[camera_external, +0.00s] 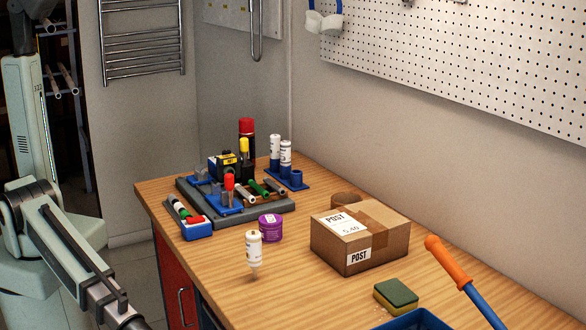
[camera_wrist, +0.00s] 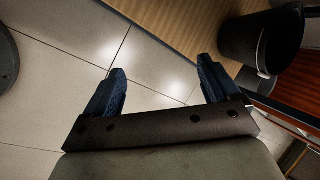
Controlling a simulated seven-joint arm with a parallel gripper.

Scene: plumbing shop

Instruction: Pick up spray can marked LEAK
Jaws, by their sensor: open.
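No LEAK marking can be read in either view, so I cannot tell which can bears it. A tall dark can with a red cap (camera_external: 247,127) stands at the back of the grey tray in the external view. Two white cylinders (camera_external: 275,147) (camera_external: 286,153) stand upright by a blue holder, and another white cylinder (camera_external: 254,246) stands alone nearer the front; their print is too small to read. My gripper (camera_wrist: 163,82) is open and empty in the wrist view, over the tiled floor. It is outside the external view, where my arm shows at lower left.
A grey tray (camera_external: 262,211) holds small tools and coloured items. A purple tub (camera_external: 270,228), a cardboard box (camera_external: 372,232), a sponge (camera_external: 395,295) and an orange-handled tool (camera_external: 449,262) are on the bench (camera_external: 215,262). A black bin (camera_wrist: 255,38) stands on the floor.

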